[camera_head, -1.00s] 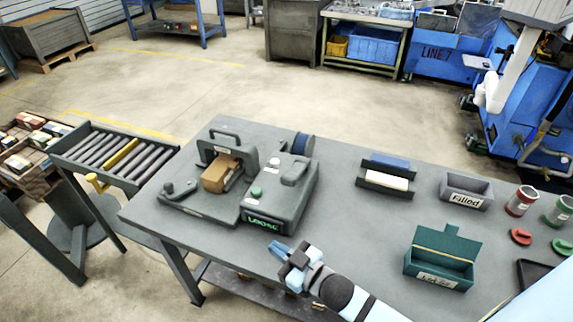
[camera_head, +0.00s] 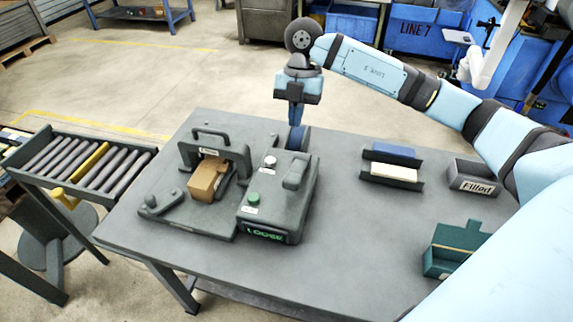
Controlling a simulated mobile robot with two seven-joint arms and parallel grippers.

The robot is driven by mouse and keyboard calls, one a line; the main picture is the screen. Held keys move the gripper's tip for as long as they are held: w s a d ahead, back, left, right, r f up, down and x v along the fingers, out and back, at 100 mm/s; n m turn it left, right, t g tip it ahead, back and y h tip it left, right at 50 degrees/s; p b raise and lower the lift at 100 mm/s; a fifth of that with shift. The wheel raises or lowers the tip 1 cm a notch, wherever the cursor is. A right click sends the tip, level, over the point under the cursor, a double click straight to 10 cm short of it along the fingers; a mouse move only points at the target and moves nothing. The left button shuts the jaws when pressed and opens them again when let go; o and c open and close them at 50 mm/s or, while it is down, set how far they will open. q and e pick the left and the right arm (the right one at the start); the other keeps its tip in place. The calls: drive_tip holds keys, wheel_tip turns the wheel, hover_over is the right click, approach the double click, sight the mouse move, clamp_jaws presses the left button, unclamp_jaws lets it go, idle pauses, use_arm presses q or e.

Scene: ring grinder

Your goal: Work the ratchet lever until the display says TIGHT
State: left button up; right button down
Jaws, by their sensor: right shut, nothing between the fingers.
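The strapping-type device on the grey table has a right-hand unit (camera_head: 275,210) whose green display (camera_head: 265,235) reads LOOSE. A raised dark handle (camera_head: 296,172) sits on top of this unit, and I take it for the ratchet lever. A green button (camera_head: 253,198) and a pale knob (camera_head: 269,161) are beside it. A tan box (camera_head: 207,178) sits under the device's arch (camera_head: 212,146). My left gripper is not in view.
A short arm with a round knob (camera_head: 150,201) is at the device's left. A roller conveyor (camera_head: 80,160) adjoins the table's left. Dark holders (camera_head: 392,175), a Filled bin (camera_head: 473,177) and a green box (camera_head: 450,248) are at right. The table front is clear.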

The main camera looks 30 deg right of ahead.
drive_tip(key=shift+d+r, duration=0.15)
drive_tip(key=shift+d, duration=0.05)
drive_tip(key=p, duration=0.3)
approach(291, 178)
drive_tip(key=x, duration=0.7)
drive_tip(key=shift+a, duration=0.1)
drive_tip(key=shift+f, duration=0.3)
